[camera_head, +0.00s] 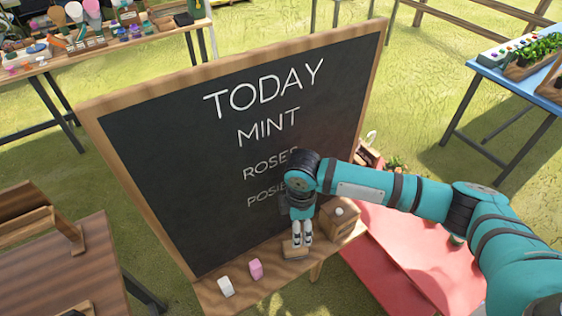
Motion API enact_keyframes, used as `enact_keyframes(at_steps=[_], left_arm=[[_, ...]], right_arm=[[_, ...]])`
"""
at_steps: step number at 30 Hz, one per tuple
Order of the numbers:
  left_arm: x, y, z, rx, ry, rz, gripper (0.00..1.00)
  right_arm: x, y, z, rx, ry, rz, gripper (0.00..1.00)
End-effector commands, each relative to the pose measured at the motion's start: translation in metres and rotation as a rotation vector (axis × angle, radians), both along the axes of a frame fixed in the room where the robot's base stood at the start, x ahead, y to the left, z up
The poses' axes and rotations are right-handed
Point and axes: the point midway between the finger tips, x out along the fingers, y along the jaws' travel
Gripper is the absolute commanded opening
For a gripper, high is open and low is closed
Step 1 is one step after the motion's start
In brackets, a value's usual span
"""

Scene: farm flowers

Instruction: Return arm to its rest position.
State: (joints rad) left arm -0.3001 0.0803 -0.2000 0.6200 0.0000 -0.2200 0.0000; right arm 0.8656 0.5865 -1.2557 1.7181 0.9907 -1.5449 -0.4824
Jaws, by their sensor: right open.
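My right arm comes in from the right, and its teal links reach across the front of the chalkboard (180,170). My right gripper (301,243) points down with its fingers apart, over a small wooden block (294,252) on the board's ledge (212,292). The fingertips overlap the block in the picture; I cannot tell whether they touch it. The board reads TODAY, MINT and two lower lines, whose right ends are hidden by my arm. My left gripper is not in view.
A white block (226,286) and a pink block (256,269) stand on the ledge left of the gripper. A wooden box (341,220) stands close on its right. A red table (425,262) lies under my arm; a blue table (540,92) stands at upper right.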

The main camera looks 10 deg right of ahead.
Motion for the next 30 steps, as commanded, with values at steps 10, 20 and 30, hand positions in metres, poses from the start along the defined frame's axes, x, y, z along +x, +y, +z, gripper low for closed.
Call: enact_keyframes(at_steps=[10,20,30], left_arm=[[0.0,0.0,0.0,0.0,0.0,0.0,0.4],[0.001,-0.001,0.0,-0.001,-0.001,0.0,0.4],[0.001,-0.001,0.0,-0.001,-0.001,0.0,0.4]], right_arm=[[-0.03,0.041,-0.008,0.098,-0.012,-0.019,0.7],[-0.097,0.095,0.007,0.409,-0.095,-0.446,0.7],[-0.139,0.013,0.005,0.389,-0.17,-0.994,0.7]])
